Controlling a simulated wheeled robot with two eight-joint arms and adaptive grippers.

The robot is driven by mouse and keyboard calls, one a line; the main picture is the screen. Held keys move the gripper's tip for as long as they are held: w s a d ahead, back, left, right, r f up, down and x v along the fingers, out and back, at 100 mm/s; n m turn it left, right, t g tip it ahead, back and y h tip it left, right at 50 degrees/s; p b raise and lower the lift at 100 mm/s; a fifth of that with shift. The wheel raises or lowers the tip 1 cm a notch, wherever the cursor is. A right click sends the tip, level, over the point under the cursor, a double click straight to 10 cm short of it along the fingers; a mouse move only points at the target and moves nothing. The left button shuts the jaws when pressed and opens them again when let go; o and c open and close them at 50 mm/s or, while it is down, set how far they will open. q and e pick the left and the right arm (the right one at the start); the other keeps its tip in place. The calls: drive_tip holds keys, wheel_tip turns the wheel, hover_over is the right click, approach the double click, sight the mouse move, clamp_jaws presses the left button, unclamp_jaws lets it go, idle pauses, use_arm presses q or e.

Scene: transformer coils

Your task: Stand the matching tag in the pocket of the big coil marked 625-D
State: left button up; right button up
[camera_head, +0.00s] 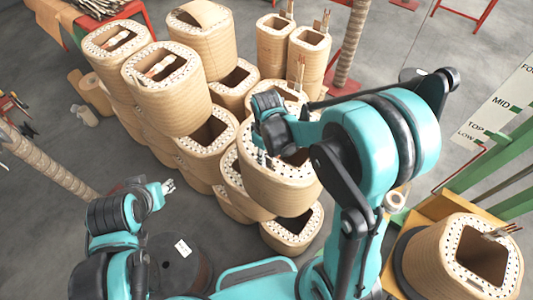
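Several big tan coils with dotted rims stand in a cluster, including a tall one (165,95) at the left and one (275,190) under my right arm. No marking 625-D is readable on any of them. A small white tag or label (182,248) with tiny dark marks lies on a dark round surface at the lower left; its text is too small to read. My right gripper (263,158) points down over the near middle coil, partly hidden by its own wrist. My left gripper (167,187) is low at the left, apart from the coils; its fingers are small.
Another coil (458,262) stands at the lower right beside a green frame. A board (502,103) reads MID, TOP and LOW. Slimmer coils (308,60) with upright leads stand at the back. Grey floor (45,75) is open at the left.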

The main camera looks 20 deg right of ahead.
wheel_tip(320, 180, up, 12)
idle(0.5)
drive_tip(key=shift+f, duration=0.1)
idle(0.5)
